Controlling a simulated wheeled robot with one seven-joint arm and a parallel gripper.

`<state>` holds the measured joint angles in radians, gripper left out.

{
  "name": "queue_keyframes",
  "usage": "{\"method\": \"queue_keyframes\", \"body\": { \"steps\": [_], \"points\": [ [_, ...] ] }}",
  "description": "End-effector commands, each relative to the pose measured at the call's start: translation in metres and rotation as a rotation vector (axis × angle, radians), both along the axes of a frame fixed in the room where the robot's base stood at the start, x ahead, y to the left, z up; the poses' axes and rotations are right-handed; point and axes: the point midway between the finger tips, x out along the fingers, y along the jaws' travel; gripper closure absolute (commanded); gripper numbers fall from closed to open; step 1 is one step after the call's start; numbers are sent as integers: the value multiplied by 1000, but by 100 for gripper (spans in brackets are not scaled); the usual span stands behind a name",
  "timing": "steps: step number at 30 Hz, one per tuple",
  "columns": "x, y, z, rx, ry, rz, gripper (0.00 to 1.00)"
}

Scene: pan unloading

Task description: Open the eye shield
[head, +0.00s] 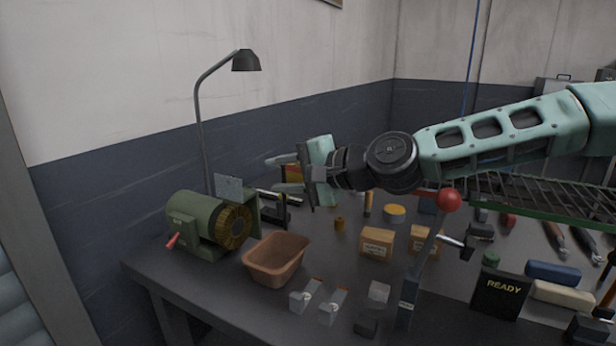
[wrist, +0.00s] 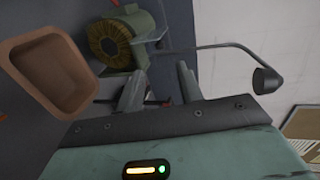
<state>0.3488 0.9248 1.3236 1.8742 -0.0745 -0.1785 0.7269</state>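The bench grinder (head: 197,224) is green with a yellow-brown wheel and stands at the left end of the workbench. Its eye shield (head: 228,187) is a small greyish plate that sticks up above the wheel. In the wrist view the grinder (wrist: 124,36) is at the top, with the shield (wrist: 152,34) seen thinly at its right. My gripper (head: 277,174) is to the right of the shield and apart from it, in the air above the bench. Its two fingers are spread with nothing between them; they also show in the wrist view (wrist: 160,72).
A lamp (head: 199,120) with a thin curved post stands behind the grinder. A brown bin (head: 276,260) is in front of it. Several small boxes and blocks, a red-knobbed lever (head: 448,200) and a READY sign (head: 501,294) crowd the bench to the right.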

Motion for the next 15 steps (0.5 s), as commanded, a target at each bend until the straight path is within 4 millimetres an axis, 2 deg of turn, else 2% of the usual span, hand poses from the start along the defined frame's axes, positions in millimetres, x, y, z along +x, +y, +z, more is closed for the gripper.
{"method": "queue_keyframes", "body": {
  "steps": [1, 6, 15],
  "points": [
    [-3, -11, 2, 0, -1, -3, 63],
    [-13, -35, 9, 1, -1, -3, 63],
    [-21, -50, 15, 0, -1, 0, 63]
  ]
}}
